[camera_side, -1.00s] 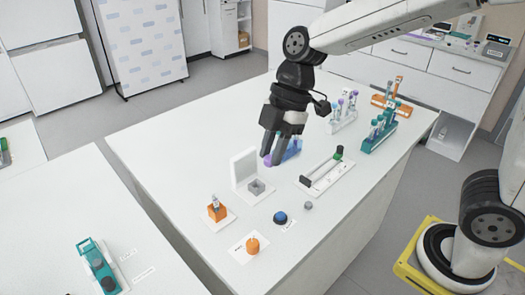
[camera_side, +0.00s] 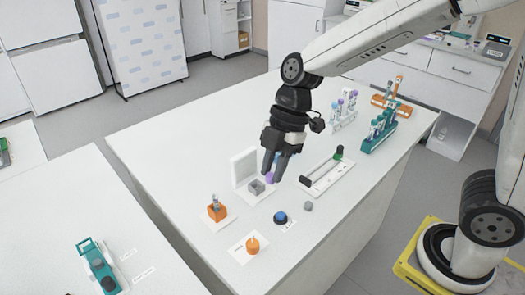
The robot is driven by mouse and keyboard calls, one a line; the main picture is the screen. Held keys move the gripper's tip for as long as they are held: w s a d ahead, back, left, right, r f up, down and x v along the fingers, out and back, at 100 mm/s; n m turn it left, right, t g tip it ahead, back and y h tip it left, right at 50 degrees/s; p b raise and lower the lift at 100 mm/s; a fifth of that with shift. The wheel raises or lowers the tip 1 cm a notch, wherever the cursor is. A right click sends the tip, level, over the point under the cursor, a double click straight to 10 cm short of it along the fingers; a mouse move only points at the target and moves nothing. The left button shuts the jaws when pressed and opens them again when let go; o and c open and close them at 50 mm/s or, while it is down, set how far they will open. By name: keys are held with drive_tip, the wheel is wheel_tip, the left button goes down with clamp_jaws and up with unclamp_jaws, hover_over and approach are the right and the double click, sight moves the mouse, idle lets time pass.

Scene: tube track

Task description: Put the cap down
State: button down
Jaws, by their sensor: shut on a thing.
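A small purple cap (camera_side: 269,178) shows at the fingertips of my gripper (camera_side: 271,174). The gripper points down and is shut on the cap. It is just right of a small grey block (camera_side: 257,187) on a white plate, in front of an upright white panel (camera_side: 244,166). Whether the cap touches the table or the plate cannot be told. The fingers partly hide the cap.
An orange holder with a tube (camera_side: 216,211) stands to the left. An orange round piece (camera_side: 252,244), a blue button (camera_side: 281,217) and a small grey piece (camera_side: 308,206) lie in front. A track (camera_side: 322,174) is to the right, tube racks (camera_side: 378,135) behind it.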

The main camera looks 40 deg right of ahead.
wheel_tip(320, 180, down, 11)
drive_tip(key=s+d+n, duration=0.2)
drive_tip(key=shift+s+r+g, duration=0.2)
drive_tip(key=shift+s+g, duration=0.05)
drive_tip(key=shift+g, duration=0.15)
drive_tip(key=shift+f, duration=0.1)
hover_over(281, 245)
drive_tip(key=d, duration=0.2)
drive_tip(key=shift+w+a+f, duration=0.1)
drive_tip(key=shift+a+f, duration=0.05)
drive_tip(key=shift+f, duration=0.9)
drive_tip(key=shift+w+a+f, duration=0.1)
drive_tip(key=shift+f, duration=0.95)
drive_tip(key=shift+f, duration=1.8)
drive_tip(key=shift+f, duration=0.15)
drive_tip(key=c, duration=0.5)
unclamp_jaws()
drive_tip(key=shift+c, duration=0.2)
